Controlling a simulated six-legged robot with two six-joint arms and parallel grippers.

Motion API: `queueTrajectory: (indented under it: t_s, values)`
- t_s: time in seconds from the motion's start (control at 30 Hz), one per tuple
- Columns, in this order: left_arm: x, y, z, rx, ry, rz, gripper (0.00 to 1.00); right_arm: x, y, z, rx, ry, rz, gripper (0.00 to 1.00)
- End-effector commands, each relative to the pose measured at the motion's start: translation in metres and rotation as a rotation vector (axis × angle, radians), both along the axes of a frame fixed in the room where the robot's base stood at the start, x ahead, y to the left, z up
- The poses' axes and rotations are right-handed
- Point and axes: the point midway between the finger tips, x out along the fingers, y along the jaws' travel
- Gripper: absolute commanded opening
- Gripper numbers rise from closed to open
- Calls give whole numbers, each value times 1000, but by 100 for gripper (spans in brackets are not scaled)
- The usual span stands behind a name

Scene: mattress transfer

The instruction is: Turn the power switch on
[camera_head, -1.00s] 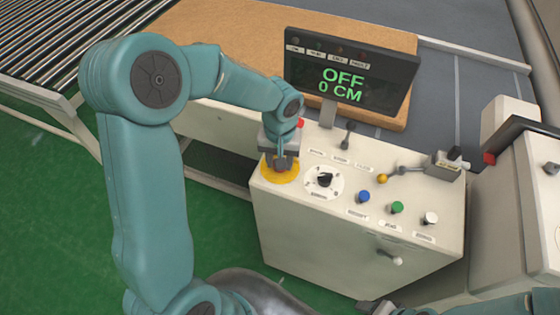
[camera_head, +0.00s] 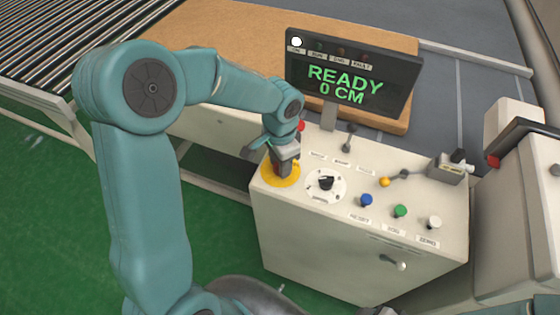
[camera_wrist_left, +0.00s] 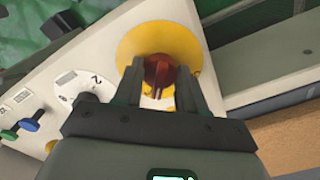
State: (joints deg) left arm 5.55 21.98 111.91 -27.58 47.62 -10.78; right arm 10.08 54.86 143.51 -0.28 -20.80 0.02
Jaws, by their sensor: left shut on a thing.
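The power switch is a red rotary knob (camera_wrist_left: 158,70) on a round yellow plate (camera_head: 279,179) at the left end of the control box top. In the head view my gripper hides the knob. My left gripper (camera_head: 283,168) points down over the yellow plate. In the left wrist view its two fingers (camera_wrist_left: 157,82) stand on either side of the red knob, shut on it. The display (camera_head: 350,75) reads READY and 0 CM in green, with a white lamp lit at its upper left. A dark piece at the bottom edge (camera_head: 374,310) seems to be part of my right gripper, mostly out of frame.
The white control box (camera_head: 340,240) also bears a black dial (camera_head: 326,184), blue (camera_head: 366,200), green (camera_head: 400,211) and white (camera_head: 434,222) buttons, and a yellow-tipped lever (camera_head: 385,182). A brown mattress (camera_head: 230,40) lies behind. A roller conveyor (camera_head: 60,40) is at upper left.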

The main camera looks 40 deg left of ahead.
Motion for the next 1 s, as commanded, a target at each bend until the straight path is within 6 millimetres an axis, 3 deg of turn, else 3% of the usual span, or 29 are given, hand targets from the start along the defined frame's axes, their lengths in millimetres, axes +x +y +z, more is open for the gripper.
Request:
queueTrajectory:
  t_s: [0.33, 0.87, 0.9, 0.93, 1.0]
  values:
    - [2, 0, 1, -1, -7, -123, 10, 0, 0, 0, 0, 0, 0, 60]
    - [2, -1, 1, -2, -8, -142, 10, 0, 0, 0, 0, 0, 0, 60]
    - [2, -1, 1, -2, -8, -142, 53, 0, 0, 0, 0, 0, 0, 60]
    - [2, -1, 1, -1, -7, -142, 63, 0, 0, 0, 0, 0, 0, 60]
    - [1, -1, 0, -1, -6, -142, 66, 0, 0, 0, 0, 0, 0, 60]
